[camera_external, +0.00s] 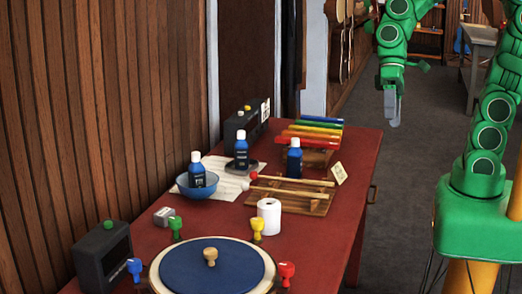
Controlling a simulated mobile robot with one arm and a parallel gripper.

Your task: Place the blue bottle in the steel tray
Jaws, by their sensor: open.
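Three similar blue bottles with white caps show on the red table. One blue bottle (294,158) stands by the wooden rack at the right. A second blue bottle (241,150) stands in or on a small dark grey dish, which may be the steel tray (258,168). A third blue bottle (197,172) stands in a blue bowl (184,188). My gripper (393,108) is open and empty, raised beyond the table's right edge, well apart from all the bottles.
The red table (341,219) also bears a xylophone (312,133), a wooden rack with mallets (302,200), a white roll (268,217), a blue-topped drum (212,268) and several coloured stamps. A dark box (104,258) stands front left. The table's right strip is clear.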

